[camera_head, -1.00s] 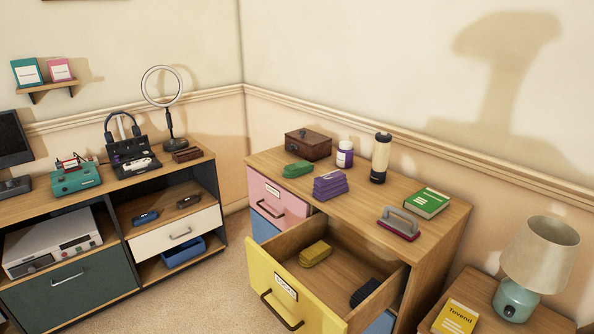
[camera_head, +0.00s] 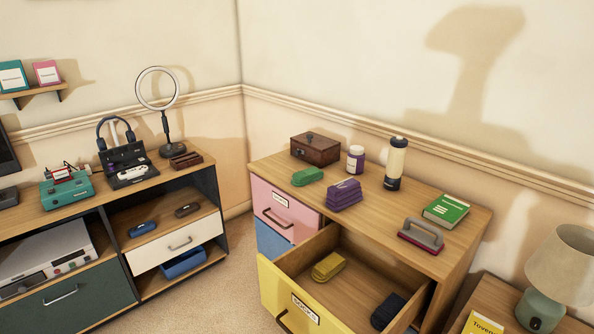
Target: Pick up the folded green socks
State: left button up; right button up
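The folded green socks (camera_head: 307,176) lie on the left part of the wooden dresser top (camera_head: 380,228), near its front edge. They sit in front of a brown wooden box (camera_head: 315,148) and to the left of a folded purple stack (camera_head: 344,195). Neither of my grippers is in view.
The yellow drawer (camera_head: 292,305) stands open, holding a yellow folded bundle (camera_head: 328,266) and a dark blue one (camera_head: 388,311).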

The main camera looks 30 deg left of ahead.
aim_at(309, 176)
jog(key=i+j+z, duration=0.2)
jog(key=j, duration=0.65)
jog(key=i+j+z, duration=0.2)
jog(key=j, duration=0.65)
jog(key=j+z, duration=0.2)
jog(key=j, duration=0.65)
